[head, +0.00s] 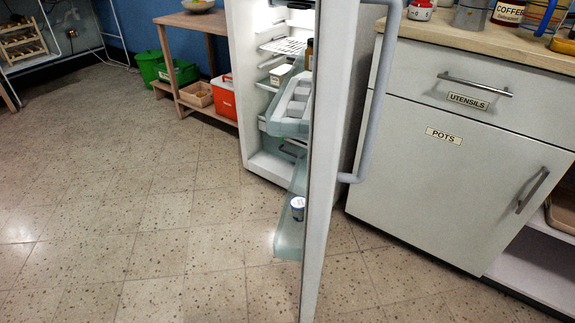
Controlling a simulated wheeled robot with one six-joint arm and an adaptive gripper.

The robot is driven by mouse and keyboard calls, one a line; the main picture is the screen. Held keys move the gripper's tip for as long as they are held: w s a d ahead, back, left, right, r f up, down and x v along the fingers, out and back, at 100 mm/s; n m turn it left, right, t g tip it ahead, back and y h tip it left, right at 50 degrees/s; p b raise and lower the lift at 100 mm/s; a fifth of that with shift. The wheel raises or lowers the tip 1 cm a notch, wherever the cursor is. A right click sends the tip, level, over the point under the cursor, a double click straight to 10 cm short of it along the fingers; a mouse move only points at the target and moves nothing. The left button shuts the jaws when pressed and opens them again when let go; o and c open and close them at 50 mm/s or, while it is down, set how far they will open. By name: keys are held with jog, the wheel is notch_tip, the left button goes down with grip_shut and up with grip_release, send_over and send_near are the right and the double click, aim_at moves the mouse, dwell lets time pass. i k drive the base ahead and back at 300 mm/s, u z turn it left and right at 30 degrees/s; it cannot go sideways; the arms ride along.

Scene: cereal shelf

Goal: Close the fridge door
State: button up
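The white fridge door (325,130) stands wide open, swung out toward me and seen nearly edge-on. Its long grey handle (371,110) is on the right side of the door. Pale blue-green door bins show on the door's left, inner side, and a small blue-lidded cup (297,207) sits in the lowest one. The lit fridge body (247,110) is behind the door, with shelves and some items inside. The top of the fridge and the door's lower end are cut off by the frame. My gripper is not in view.
A white cabinet (400,195) labelled POTS, with a UTENSILS drawer (440,65) and a wooden counter, stands right of the door. A wooden side table (165,50), a red cooler (222,98) and green bins (150,66) stand back left. The tiled floor at left is clear.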

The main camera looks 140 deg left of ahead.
aim_at(315, 108)
jog(key=u, duration=1.8)
jog(key=i, duration=1.15)
jog(key=u, duration=3.05)
jog(key=k, duration=0.4)
jog(key=z, duration=0.75)
jog(key=i, duration=0.45)
jog(key=u, duration=0.5)
